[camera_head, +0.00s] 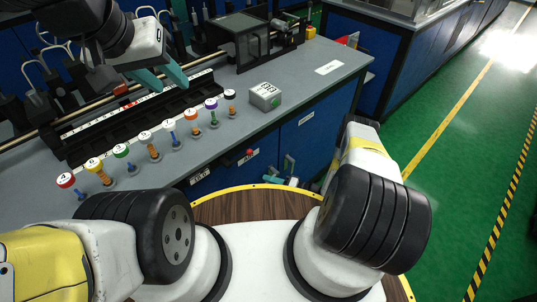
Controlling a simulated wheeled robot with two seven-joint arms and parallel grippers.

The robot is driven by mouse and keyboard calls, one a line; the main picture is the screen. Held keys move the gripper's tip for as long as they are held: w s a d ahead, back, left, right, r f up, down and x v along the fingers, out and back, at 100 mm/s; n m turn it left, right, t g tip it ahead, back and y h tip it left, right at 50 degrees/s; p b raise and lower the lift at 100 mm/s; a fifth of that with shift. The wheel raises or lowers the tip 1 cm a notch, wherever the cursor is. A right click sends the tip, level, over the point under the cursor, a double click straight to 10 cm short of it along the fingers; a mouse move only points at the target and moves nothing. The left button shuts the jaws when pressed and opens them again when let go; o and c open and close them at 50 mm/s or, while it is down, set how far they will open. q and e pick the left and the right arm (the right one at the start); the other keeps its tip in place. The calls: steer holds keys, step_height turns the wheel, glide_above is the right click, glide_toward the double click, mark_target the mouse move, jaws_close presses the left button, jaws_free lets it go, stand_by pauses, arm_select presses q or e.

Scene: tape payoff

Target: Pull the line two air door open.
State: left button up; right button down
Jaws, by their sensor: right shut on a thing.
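The blue cabinet doors are in the bench front below the grey worktop. One blue door (305,135) carries a white label too small to read; I cannot tell for sure which door is the line two air door. A grey handle (289,163) stands out low on the front. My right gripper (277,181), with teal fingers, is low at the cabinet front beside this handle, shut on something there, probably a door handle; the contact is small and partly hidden. I cannot tell whether the door stands ajar. My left gripper (174,83) is open and empty above the bench's black rail.
Several numbered, coloured-cap pegs stand along the worktop (235,140). A grey box (265,96) sits near its right side. A red knob (250,153) is on the cabinet front. Green floor (450,140) lies free to the right.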

steer(key=shift+r+m+y, duration=0.5)
steer(key=shift+m, duration=0.7)
